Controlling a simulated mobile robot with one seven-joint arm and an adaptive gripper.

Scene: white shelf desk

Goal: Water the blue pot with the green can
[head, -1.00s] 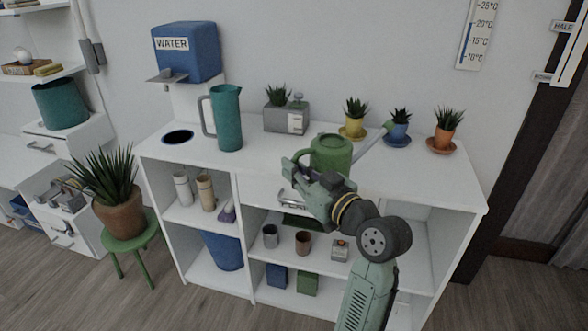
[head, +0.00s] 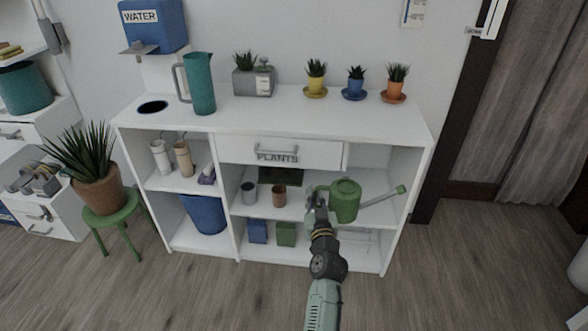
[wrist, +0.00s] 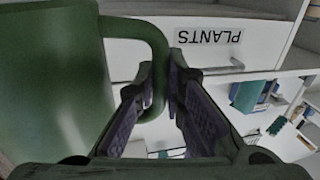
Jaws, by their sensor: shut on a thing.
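The green watering can (head: 345,201) is held in front of the shelf desk, at the height of its middle shelf, with its long spout pointing right. My gripper (head: 319,200) is shut on the can's handle. In the wrist view the handle (wrist: 158,60) passes between the two fingers (wrist: 160,100), and the can's body (wrist: 55,80) fills the left side. The blue pot (head: 356,78) stands upright on a blue saucer on the desk top, with a small plant in it, between the yellow and orange pots. The can is lower than the blue pot and apart from it.
On the desk top (head: 290,120) stand the yellow pot (head: 316,83), the orange pot (head: 394,88), a teal pitcher (head: 202,84) and a grey planter (head: 253,82). The PLANTS drawer (head: 310,154) is shut.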

